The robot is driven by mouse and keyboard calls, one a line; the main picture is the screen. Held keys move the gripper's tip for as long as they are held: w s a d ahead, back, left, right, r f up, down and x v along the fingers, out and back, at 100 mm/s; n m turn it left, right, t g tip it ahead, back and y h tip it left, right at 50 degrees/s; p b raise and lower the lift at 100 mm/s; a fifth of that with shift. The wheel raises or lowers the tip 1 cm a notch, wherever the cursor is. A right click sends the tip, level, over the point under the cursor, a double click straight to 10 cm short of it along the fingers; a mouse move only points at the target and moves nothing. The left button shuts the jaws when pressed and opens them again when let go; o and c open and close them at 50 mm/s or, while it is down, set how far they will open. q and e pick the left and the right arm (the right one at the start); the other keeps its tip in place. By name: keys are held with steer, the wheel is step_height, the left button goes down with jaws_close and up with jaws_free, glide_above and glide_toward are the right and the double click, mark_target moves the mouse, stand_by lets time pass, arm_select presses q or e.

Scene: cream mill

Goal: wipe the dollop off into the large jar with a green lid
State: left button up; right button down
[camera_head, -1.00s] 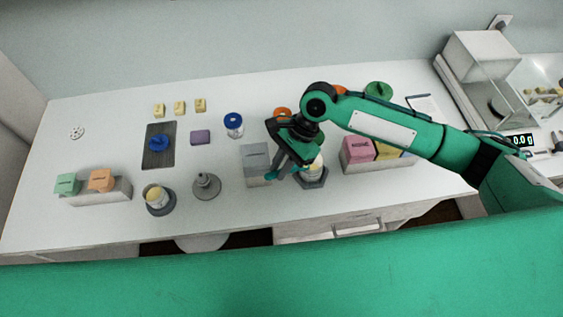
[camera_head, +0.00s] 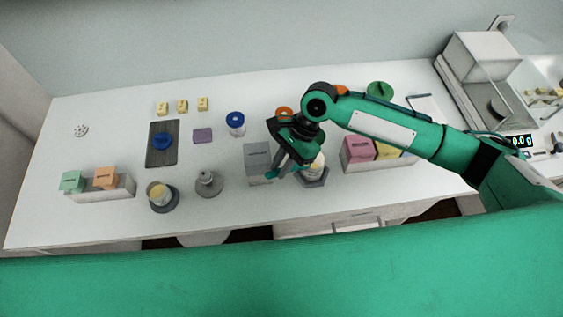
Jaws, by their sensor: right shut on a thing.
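A green lid (camera_head: 380,89) shows at the back right of the table, just behind my right arm. The arm hides most of what is under the lid. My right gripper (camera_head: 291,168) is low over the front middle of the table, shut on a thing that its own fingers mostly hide. A pale cream-filled jar (camera_head: 317,162) stands right beside the fingers on a dark grey base (camera_head: 314,178). I cannot tell whether the fingers touch the jar. I cannot make out a dollop. My left gripper is not in view.
A grey block (camera_head: 257,161) stands just left of the gripper. Pink and yellow boxes (camera_head: 359,149) sit right of it. An open cream jar (camera_head: 159,194), a grey stand (camera_head: 209,183) and a blue-lidded jar (camera_head: 236,122) stand left. Orange lids show behind the arm.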

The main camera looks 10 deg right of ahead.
steer(key=shift+r+p, duration=1.55)
steer(key=shift+r, duration=1.15)
